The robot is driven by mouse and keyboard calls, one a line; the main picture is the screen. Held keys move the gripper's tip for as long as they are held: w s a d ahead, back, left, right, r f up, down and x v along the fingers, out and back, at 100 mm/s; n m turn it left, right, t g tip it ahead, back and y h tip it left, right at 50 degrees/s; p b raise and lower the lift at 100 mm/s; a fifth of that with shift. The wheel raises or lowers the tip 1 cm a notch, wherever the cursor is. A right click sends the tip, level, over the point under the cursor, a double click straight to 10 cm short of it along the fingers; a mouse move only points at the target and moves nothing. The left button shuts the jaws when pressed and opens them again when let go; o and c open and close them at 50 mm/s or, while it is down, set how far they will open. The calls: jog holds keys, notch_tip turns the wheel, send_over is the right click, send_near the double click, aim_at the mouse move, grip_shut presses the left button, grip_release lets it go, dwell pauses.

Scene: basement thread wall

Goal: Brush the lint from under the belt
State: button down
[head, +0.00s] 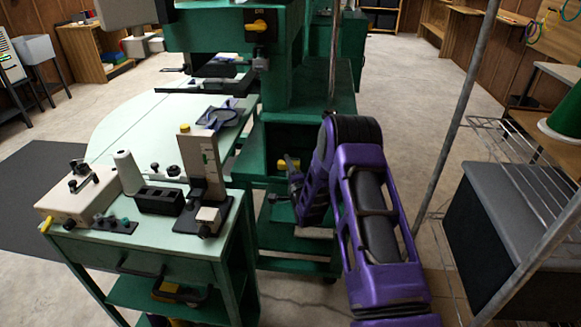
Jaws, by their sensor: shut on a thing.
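My purple arm reaches from the bottom right, bends at a dark elbow and comes down beside the green machine (282,105). My gripper (294,188) is at the machine's lower opening, small and dark in the head view. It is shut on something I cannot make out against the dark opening. A yellow part (289,163) shows right by the gripper; I cannot tell whether it belongs to the machine or to what is held. I cannot make out the belt, the lint or a brush.
A pale green table (140,237) with a white cone (129,172), a black box (160,200) and an upright gauge (203,160) stands at left. A wire shelf rack (535,185) and a grey pole (455,130) stand close at right.

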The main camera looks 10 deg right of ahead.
jog(key=shift+w+r, duration=0.1)
jog(key=shift+r, duration=0.1)
jog(key=shift+s+a+f+p, duration=0.1)
jog(key=shift+s+a+p, duration=0.15)
jog(key=shift+s, duration=0.7)
jog(key=shift+s+a+p, duration=0.1)
jog(key=shift+s+a, duration=0.3)
jog(key=shift+s, duration=0.6)
jog(key=shift+s+a+f+p, duration=0.1)
jog(key=shift+s+a+p, duration=0.15)
jog(key=shift+s, duration=0.7)
jog(key=shift+s+a, duration=0.1)
jog(key=shift+s, duration=0.1)
jog(key=shift+s+a, duration=0.2)
jog(key=shift+s, duration=0.4)
jog(key=shift+s+a, duration=0.15)
jog(key=shift+s, duration=0.45)
